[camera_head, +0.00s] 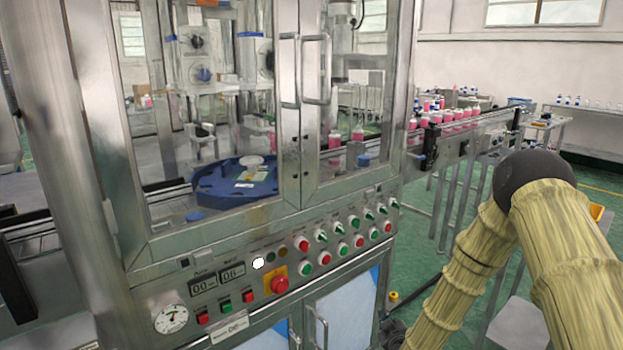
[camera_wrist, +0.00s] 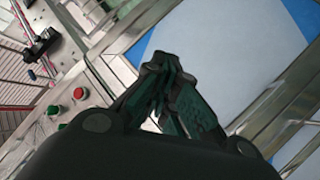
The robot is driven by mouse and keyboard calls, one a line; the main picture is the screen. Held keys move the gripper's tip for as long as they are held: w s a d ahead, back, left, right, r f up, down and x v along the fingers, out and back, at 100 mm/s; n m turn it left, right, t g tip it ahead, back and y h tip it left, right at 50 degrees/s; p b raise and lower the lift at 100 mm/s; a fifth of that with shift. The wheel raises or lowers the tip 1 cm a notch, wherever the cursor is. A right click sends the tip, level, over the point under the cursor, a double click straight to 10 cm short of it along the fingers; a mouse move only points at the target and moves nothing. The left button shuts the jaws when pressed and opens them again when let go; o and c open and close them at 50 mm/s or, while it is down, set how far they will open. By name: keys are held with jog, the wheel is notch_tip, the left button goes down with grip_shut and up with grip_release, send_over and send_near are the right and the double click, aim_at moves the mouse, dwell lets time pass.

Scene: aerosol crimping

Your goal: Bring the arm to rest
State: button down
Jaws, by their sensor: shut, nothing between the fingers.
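My gripper (camera_wrist: 163,68) shows in the wrist view with its dark fingers drawn together and nothing between them. It is in front of the crimping machine, near the blue and white lower door panel (camera_wrist: 214,55). Red and green buttons show to its left in that view. In the head view my arm, in a yellowish ribbed cover, bends down at the right. The gripper itself is not clearly visible there. The machine's control panel (camera_head: 240,286) is left of the arm, with buttons, a gauge and a red emergency stop (camera_head: 279,285).
Glass doors with metal handles (camera_head: 314,70) close off a blue rotary table (camera_head: 235,184). A conveyor (camera_head: 462,127) carrying pink containers runs out to the right behind my arm. The green floor (camera_head: 417,222) shows between the machine and the arm.

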jog(key=s+a+f+m+g, duration=0.2)
jog(key=s+f+g, duration=0.3)
jog(key=s+f, duration=0.9)
jog(key=s+f+m+g, duration=0.2)
jog(key=s+g, duration=0.1)
jog(key=s, duration=0.9)
jog(key=s+f+m+g, duration=0.1)
jog(key=s+f+g, duration=0.2)
jog(key=s, duration=0.9)
jog(key=s+d+m+g, duration=0.1)
jog(key=s+m+g, duration=0.15)
jog(key=s, duration=0.95)
notch_tip(320, 180, up, 15)
jog(key=p, duration=1.4)
jog(key=shift+s+f, duration=0.15)
jog(key=shift+g, duration=0.25)
